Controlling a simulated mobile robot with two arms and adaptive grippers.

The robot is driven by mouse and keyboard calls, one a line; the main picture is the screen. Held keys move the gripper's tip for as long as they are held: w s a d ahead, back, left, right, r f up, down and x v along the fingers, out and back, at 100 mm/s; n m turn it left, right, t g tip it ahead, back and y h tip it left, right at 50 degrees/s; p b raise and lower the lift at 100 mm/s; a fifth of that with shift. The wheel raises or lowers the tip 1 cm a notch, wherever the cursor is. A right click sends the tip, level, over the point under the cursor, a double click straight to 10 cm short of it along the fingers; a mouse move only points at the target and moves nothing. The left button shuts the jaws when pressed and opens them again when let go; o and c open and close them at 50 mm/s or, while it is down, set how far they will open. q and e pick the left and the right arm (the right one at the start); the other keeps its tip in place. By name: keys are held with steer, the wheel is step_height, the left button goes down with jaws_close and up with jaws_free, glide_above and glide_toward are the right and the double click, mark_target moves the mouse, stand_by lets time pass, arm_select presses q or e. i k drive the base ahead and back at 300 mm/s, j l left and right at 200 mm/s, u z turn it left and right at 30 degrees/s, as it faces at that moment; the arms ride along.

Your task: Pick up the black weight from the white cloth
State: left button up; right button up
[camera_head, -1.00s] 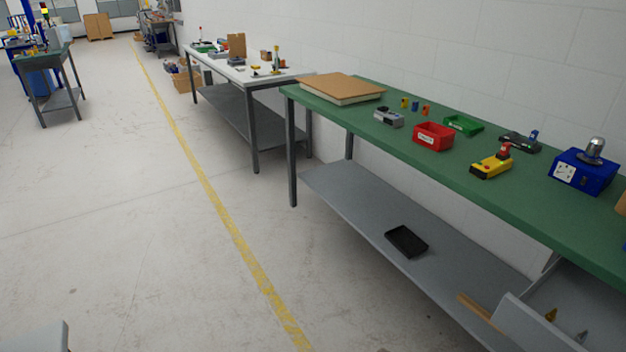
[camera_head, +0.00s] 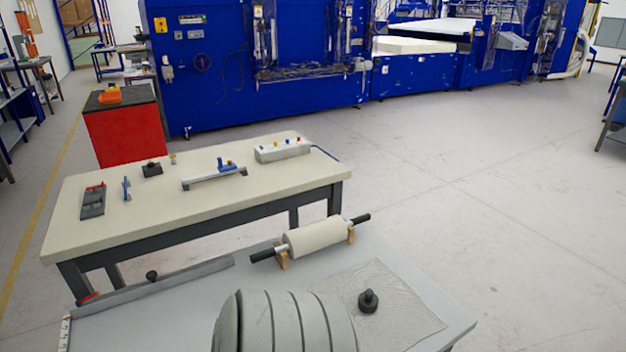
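The black weight (camera_head: 368,301) is a small dark cylinder with a knob on top. It stands upright on the white cloth (camera_head: 412,308), a wrinkled pale sheet at the right of the near grey table. Neither of my grippers shows in the head view. A large ribbed grey shape stands in the foreground just left of the weight and hides part of the table and perhaps the cloth's left edge.
A white roller (camera_head: 315,237) with black handles rests on wooden supports behind the cloth. A grey bar (camera_head: 150,281) with a black knob lies at the left. A cream workbench (camera_head: 130,214) with tools stands behind. Floor to the right is clear.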

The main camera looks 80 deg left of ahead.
mark_target(368, 301)
steer(key=u, duration=0.4)
steer(key=i+u, duration=0.1)
steer(key=u, duration=0.75)
steer(key=i+u, duration=0.1)
steer(key=u, duration=0.3)
steer(key=j+u, duration=0.1)
steer(key=u, duration=0.35)
steer(key=i, duration=0.05)
